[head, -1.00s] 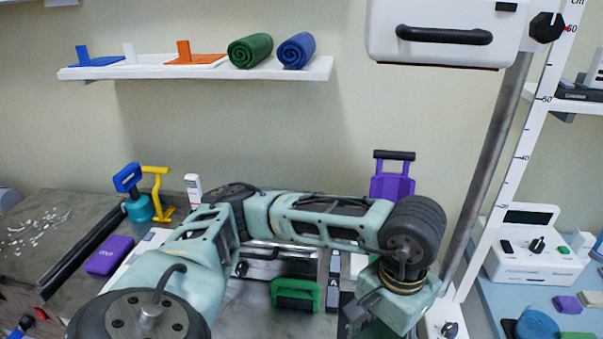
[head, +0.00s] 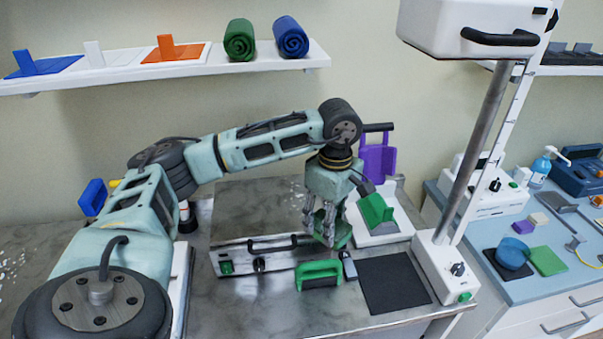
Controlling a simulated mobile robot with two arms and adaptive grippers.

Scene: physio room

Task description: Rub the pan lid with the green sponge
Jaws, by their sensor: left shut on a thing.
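My left gripper (head: 325,228) points down over the steel worktop at the middle of the head view. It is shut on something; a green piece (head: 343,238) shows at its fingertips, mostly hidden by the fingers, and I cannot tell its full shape. A flat green square (head: 548,261), perhaps a sponge, lies on the blue counter at the right, apart from my gripper. Beside it, a round blue thing (head: 514,252) sits on a dark mat. I cannot tell for sure which thing is the pan lid. My right gripper is not in view.
A green handled block (head: 319,268) stands just in front of my gripper. A dark square mat (head: 394,283) lies to its right. A green upright piece (head: 377,209) stands close by on a white base. A grey post (head: 478,150) rises between worktop and counter.

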